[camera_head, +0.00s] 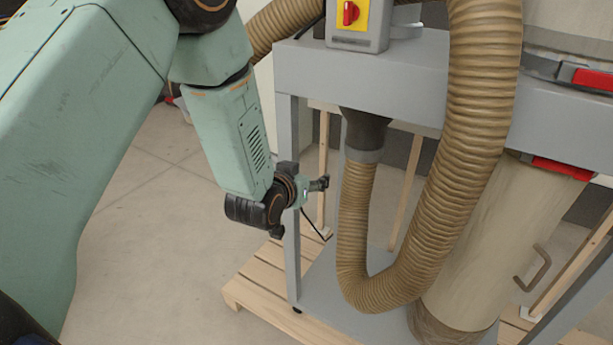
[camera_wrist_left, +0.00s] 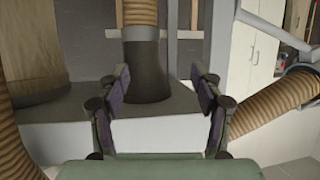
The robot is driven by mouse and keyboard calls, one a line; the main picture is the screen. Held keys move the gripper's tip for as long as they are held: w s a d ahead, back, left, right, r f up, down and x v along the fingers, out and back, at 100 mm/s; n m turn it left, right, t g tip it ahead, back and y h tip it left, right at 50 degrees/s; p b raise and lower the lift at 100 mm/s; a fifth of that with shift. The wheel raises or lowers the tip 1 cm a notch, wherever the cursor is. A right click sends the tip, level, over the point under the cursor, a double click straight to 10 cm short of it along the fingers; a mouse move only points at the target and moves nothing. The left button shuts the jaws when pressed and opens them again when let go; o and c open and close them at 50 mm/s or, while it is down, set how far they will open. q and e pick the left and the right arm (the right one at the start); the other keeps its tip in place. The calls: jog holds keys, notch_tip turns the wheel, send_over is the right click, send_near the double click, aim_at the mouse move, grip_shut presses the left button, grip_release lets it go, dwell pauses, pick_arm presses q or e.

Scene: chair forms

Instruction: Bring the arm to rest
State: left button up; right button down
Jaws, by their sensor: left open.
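My left arm comes in from the left in the head view. Its gripper (camera_head: 318,184) is beside a grey metal leg of the dust collector frame (camera_head: 290,190), near the brown ribbed hose. In the left wrist view the left gripper (camera_wrist_left: 160,88) has its two dark-padded fingers spread apart, with nothing between them. Behind the fingers, a dark hose fitting (camera_wrist_left: 147,68) stands over a grey surface. I cannot tell how close the fingers are to the frame. My right gripper is not in view.
A brown ribbed hose (camera_head: 455,150) loops down in front of the frame. A wooden pallet (camera_head: 250,290) lies under it. A switch box with a red knob (camera_head: 352,22) sits on top. The concrete floor (camera_head: 150,240) at the left is clear.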

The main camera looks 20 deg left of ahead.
pick_arm(q)
jog(key=s+f+g+b, duration=1.3)
jog(key=s+f, duration=2.4)
jog(key=s, duration=0.4)
jog(key=shift+s, duration=0.2)
